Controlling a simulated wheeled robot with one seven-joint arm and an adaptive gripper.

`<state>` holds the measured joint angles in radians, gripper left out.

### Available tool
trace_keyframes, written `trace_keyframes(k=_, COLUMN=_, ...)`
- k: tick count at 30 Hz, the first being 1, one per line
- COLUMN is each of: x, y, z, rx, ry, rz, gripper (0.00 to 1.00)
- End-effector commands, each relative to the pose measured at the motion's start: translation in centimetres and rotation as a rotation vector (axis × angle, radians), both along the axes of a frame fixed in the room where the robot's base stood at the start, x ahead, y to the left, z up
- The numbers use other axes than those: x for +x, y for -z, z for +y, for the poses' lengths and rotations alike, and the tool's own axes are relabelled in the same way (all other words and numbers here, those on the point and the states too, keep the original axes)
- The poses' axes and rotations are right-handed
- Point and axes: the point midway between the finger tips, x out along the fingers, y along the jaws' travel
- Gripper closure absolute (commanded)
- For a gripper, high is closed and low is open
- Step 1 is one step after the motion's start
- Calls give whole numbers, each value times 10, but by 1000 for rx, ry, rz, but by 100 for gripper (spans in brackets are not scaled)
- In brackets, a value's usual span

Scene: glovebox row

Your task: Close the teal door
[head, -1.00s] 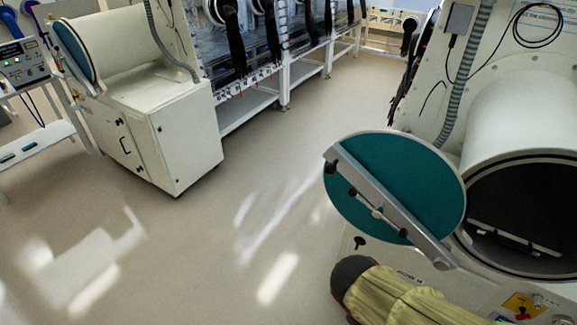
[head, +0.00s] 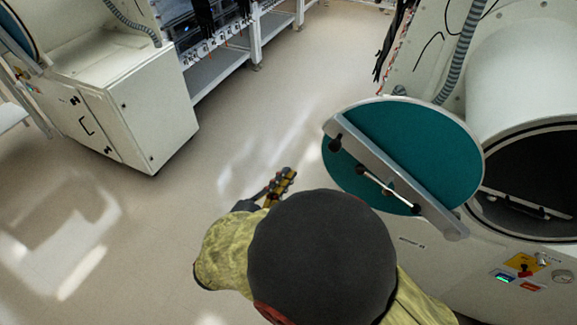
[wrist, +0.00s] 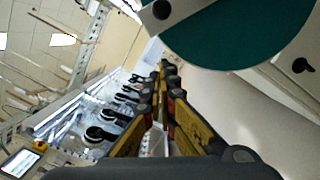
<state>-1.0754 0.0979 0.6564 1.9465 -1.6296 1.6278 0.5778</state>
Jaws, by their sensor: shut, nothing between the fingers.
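The teal door (head: 437,136) is a round disc with a grey bar across it and dark knobs. It stands swung open to the left of the dark round opening (head: 520,190) of the white cylinder at the right. In the wrist view the door (wrist: 235,30) fills the upper right, above and right of the fingers. My gripper (head: 284,177) is shut and empty, to the left of the door and apart from it in the picture. Its yellow and black fingers show in the wrist view (wrist: 167,75). My forearm covers the floor below the door.
A white cabinet (head: 130,100) stands at the left. The tan floor (head: 150,235) between it and the door is clear. A glovebox row on a white frame (head: 225,75) runs along the back. A small panel with a green display (head: 503,277) sits below the opening.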

Motion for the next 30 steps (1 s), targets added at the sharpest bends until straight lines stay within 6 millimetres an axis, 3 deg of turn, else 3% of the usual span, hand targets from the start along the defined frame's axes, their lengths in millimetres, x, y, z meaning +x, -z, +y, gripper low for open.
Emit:
trace_keyframes(k=13, x=76, y=-5, z=-41, rx=1, ry=6, rz=2, gripper=100)
trace_keyframes(k=21, x=69, y=-24, z=-67, rx=1, ry=3, rz=1, gripper=100)
trace_keyframes(k=30, x=68, y=-27, z=-72, rx=-1, ry=2, rz=3, gripper=100)
